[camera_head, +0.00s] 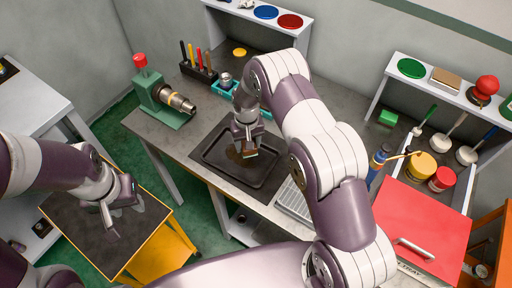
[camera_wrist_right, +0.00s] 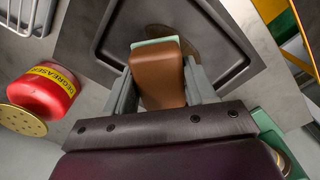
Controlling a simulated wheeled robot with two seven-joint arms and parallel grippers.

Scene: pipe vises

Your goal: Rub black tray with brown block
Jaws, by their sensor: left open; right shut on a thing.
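The black tray (camera_head: 252,181) lies on the grey workbench and shows in the right wrist view (camera_wrist_right: 112,35). A brownish stain (camera_wrist_right: 186,38) marks its floor. My right gripper (camera_head: 247,143) is over the tray, shut on the brown block (camera_wrist_right: 157,75), which has a pale green layer at its far end. The block also shows small in the head view (camera_head: 249,152). I cannot tell whether it touches the tray floor. My left gripper (camera_head: 108,212) is open and empty above the dark top of a yellow cart.
A green vise (camera_head: 160,105) with a pipe stands on the bench's left end. A red degreaser can (camera_wrist_right: 40,93) and a wire rack (camera_head: 295,202) are near the tray. A red toolbox (camera_head: 425,225) is at right. Shelves stand behind.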

